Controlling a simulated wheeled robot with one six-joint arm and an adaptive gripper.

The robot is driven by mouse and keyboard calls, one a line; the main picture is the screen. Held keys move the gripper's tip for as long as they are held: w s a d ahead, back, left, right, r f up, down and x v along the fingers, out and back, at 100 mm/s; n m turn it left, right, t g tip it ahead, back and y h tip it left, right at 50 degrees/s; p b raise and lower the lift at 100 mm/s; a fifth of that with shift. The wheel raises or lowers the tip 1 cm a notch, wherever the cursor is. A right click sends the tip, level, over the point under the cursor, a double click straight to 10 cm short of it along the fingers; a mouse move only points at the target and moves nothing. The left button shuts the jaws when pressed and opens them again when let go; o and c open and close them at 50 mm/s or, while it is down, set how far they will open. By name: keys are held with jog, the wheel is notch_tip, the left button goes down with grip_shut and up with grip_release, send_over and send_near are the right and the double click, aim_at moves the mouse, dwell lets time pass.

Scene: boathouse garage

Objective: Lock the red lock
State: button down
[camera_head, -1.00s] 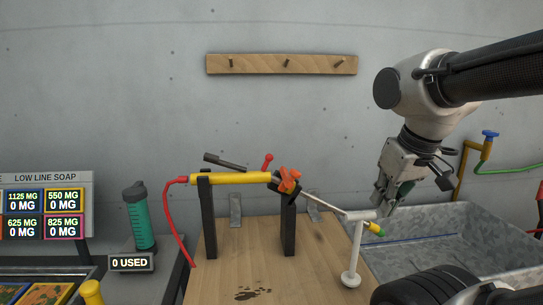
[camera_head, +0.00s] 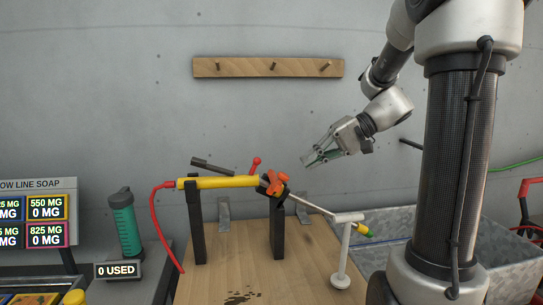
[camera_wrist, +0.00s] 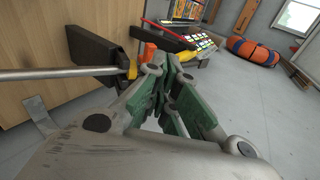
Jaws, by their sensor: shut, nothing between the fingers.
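A yellow spray wand (camera_head: 220,182) rests across two black posts on the wooden bench. A small red lever (camera_head: 255,165) stands up from its right part, leaning slightly right. An orange-red knob (camera_head: 276,183) sits at its right end, beside the post. I cannot tell for sure which is the red lock. My gripper (camera_head: 308,161) is shut and empty, above and right of the knob, apart from it. In the wrist view, my green-padded fingers (camera_wrist: 172,68) are together, and an orange part (camera_wrist: 148,51) shows just beyond them, partly hidden by a finger.
A thin metal rod runs from the wand to a white stand (camera_head: 343,250). A metal basin (camera_head: 500,250) is at the right. A green bottle (camera_head: 124,215) and a soap sign (camera_head: 38,184) are at the left. A wooden peg rail (camera_head: 268,68) hangs on the wall.

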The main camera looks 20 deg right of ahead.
aim_at(254, 167)
jog(key=w+d+r+t+y, duration=0.2)
jog(key=w+d+y, duration=0.1)
jog(key=w+d, duration=0.2)
jog(key=w, duration=0.2)
jog(key=shift+w+d+m+t, duration=0.2)
jog(key=shift+w+m+t, duration=0.1)
jog(key=shift+t, duration=0.1)
jog(key=x, duration=0.4)
jog(key=s+x, duration=0.1)
jog(key=x, duration=0.6)
jog(key=shift+s+a+r, duration=0.15)
jog(key=shift+s+a, duration=0.1)
jog(key=shift+a, duration=0.5)
jog(key=shift+s+a+f, duration=0.2)
jog(key=shift+s+a, duration=0.1)
jog(key=shift+a, duration=0.4)
